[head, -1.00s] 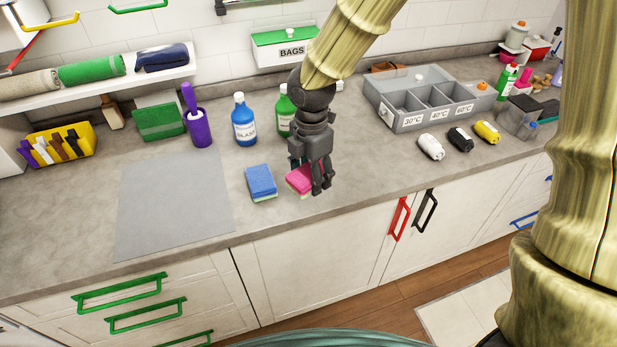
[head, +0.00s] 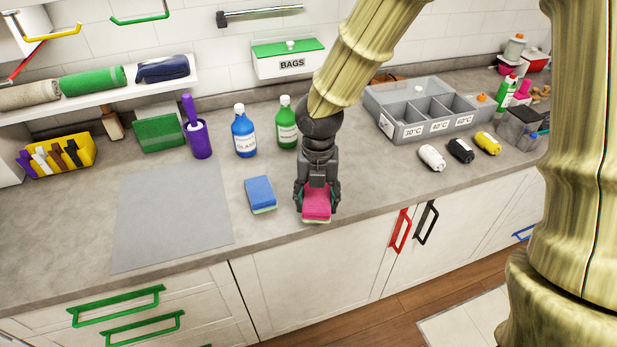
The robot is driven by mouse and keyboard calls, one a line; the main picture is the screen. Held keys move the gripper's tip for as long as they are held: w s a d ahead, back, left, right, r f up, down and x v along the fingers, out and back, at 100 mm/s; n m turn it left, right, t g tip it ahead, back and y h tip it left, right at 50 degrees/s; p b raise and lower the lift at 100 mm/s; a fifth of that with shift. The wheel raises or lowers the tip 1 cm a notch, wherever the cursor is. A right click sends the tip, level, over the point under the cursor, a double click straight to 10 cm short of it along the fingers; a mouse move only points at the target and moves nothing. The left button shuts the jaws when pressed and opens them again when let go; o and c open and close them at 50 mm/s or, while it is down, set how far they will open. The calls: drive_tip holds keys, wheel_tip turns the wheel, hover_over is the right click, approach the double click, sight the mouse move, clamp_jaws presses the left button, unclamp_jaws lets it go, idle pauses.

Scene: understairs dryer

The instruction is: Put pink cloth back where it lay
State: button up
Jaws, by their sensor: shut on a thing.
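The pink cloth (head: 317,203) looks like a pink sponge-like block with a pale green lower edge. It is at the front of the grey counter, right of a blue sponge-like block (head: 260,194). My gripper (head: 317,205) points down over it and is shut on it, one finger on each side. The pink block is level; I cannot tell whether it touches the counter or is just above it. Its far end is hidden by my gripper.
A grey mat (head: 172,215) lies left of the blue block. Blue (head: 244,135) and green (head: 286,125) bottles stand behind. A compartment box (head: 425,110) and several rolled cloths (head: 460,150) are to the right. The counter between mat and blue block is narrow and clear.

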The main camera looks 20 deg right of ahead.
drive_tip(key=w+p, duration=0.1)
drive_tip(key=w, duration=0.2)
drive_tip(key=w+d, duration=0.1)
drive_tip(key=w, duration=0.3)
drive_tip(key=w+f+p, duration=0.1)
drive_tip(key=w, duration=0.3)
drive_tip(key=shift+d+p, duration=0.25)
drive_tip(key=shift+p, duration=0.05)
drive_tip(key=shift+w+f+p, duration=0.1)
drive_tip(key=shift+f+p, duration=0.55)
drive_tip(key=shift+f, duration=1.15)
drive_tip(key=shift+f, duration=0.1)
drive_tip(key=o, duration=1.2)
drive_tip(key=shift+c, duration=0.2)
wheel_tip(320, 180, up, 12)
drive_tip(key=b, duration=0.2)
drive_tip(key=shift+b, duration=0.35)
drive_tip(key=shift+r, duration=0.2)
